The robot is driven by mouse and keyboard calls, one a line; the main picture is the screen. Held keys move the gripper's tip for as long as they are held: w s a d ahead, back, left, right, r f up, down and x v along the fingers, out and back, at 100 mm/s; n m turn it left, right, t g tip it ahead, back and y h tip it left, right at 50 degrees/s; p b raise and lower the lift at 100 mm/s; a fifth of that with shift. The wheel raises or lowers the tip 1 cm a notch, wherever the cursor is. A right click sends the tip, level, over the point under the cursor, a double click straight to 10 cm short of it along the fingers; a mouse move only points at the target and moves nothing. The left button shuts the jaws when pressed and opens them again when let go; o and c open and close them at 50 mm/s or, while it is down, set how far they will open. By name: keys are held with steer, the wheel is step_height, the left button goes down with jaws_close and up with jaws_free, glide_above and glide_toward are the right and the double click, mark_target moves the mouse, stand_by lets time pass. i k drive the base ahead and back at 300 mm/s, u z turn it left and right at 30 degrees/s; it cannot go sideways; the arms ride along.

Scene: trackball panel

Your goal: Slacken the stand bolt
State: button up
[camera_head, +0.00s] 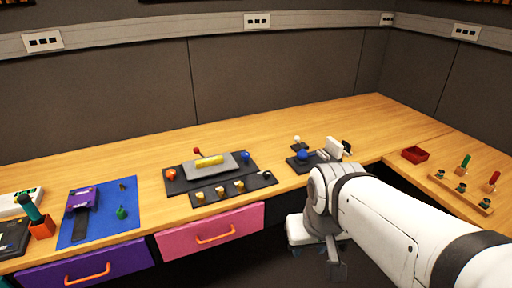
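A dark panel (294,163) near the desk's front edge carries a blue trackball (303,155). Behind it is a small dark base with a white knob (297,139). A white block with a black plate (333,147) stands just right of the ball. I cannot make out which part is the stand bolt. My white arm comes in from the lower right and covers the panel's right front.
A panel with a grey plate and yellow bar (209,161) lies left of the trackball, with a row of knobs before it. Further left is a blue mat (100,224). A red tray (414,154) and a wooden peg board (461,196) are at right. Drawers (210,232) are below.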

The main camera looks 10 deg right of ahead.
mark_target(267, 174)
steer(key=u, duration=0.05)
steer(key=i, duration=1)
steer(key=z, duration=0.05)
